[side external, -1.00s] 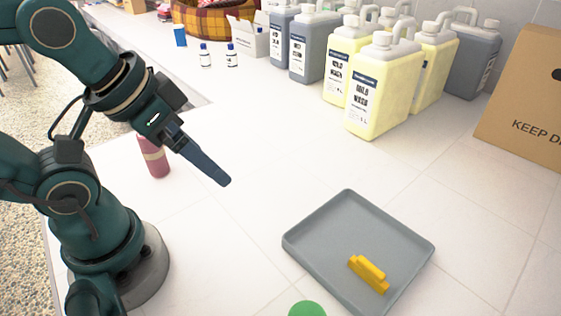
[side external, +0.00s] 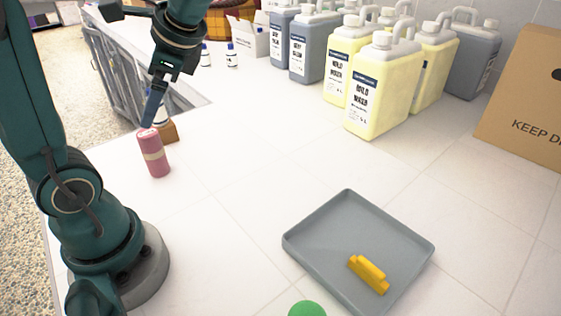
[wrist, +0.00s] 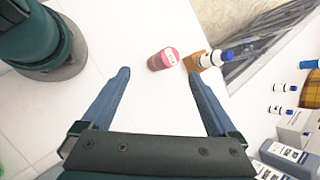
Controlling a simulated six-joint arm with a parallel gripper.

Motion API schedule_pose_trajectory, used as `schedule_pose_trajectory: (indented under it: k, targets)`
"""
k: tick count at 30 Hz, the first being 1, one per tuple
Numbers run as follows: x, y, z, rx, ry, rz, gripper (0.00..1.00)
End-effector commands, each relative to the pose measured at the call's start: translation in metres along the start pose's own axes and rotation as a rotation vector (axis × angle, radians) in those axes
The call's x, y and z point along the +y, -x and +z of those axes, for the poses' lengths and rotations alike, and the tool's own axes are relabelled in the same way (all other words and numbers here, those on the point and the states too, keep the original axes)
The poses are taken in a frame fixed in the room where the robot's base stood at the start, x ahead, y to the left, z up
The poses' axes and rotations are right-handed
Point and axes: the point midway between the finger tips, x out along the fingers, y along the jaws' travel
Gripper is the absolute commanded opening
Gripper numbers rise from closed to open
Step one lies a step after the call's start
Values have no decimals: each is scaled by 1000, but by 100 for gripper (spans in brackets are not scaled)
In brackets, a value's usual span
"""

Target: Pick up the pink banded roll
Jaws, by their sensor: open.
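In the wrist view the pink roll (wrist: 161,59) lies ahead of and between the fingertips, apart from both. My gripper (side external: 147,122) points downward with its tips just above and behind the roll's top in the side external view. In the wrist view my gripper (wrist: 162,78) has its two blue fingers spread wide with nothing between them.
A small brown block (side external: 170,132) and a blue-capped white bottle (wrist: 212,58) are close to the roll. A grey tray (side external: 330,240) holds a yellow object (side external: 369,273). A green round thing (side external: 307,308) is at the front. Yellow jugs (side external: 383,85) and a cardboard box (side external: 525,95) stand behind.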

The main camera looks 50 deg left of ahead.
Motion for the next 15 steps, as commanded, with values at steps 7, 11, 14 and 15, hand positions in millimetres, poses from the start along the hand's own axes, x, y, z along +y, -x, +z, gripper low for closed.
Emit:
schedule_pose_trajectory:
  k: [7,11,14,15]
  targets:
    - [-36,-20,20,-320,-211,20,94]
    - [-48,-25,26,-431,-282,40,94]
    - [-56,-28,31,-507,-330,59,94]
    - [-59,-29,32,-536,-349,67,94]
